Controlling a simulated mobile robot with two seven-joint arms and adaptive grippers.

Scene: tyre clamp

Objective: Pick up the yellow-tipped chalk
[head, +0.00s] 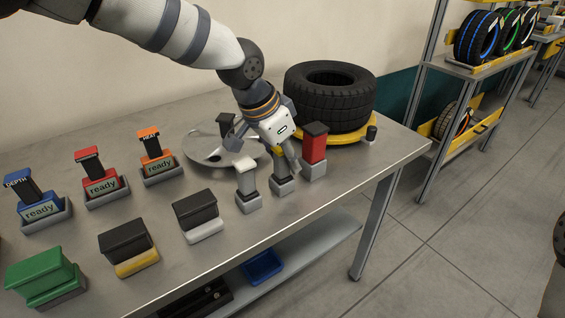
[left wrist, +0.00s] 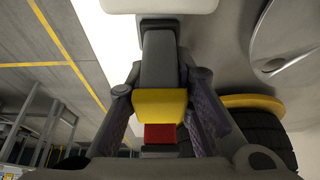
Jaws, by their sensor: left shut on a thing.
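The yellow-tipped chalk (left wrist: 160,108) sits between the two fingers of my left gripper (left wrist: 163,100) in the left wrist view, with its grey body leading away. In the head view my left gripper (head: 284,158) comes down over this chalk and hides most of it. The gripper is shut on it. The chalk's lower part stands at its small grey base (head: 282,187); I cannot tell whether it is lifted at all. My right gripper is not in view.
A tyre (head: 330,95) lies on a yellow ring (head: 352,138) behind. Several boxes and "ready" stands fill the table's left. The table's right corner is clear.

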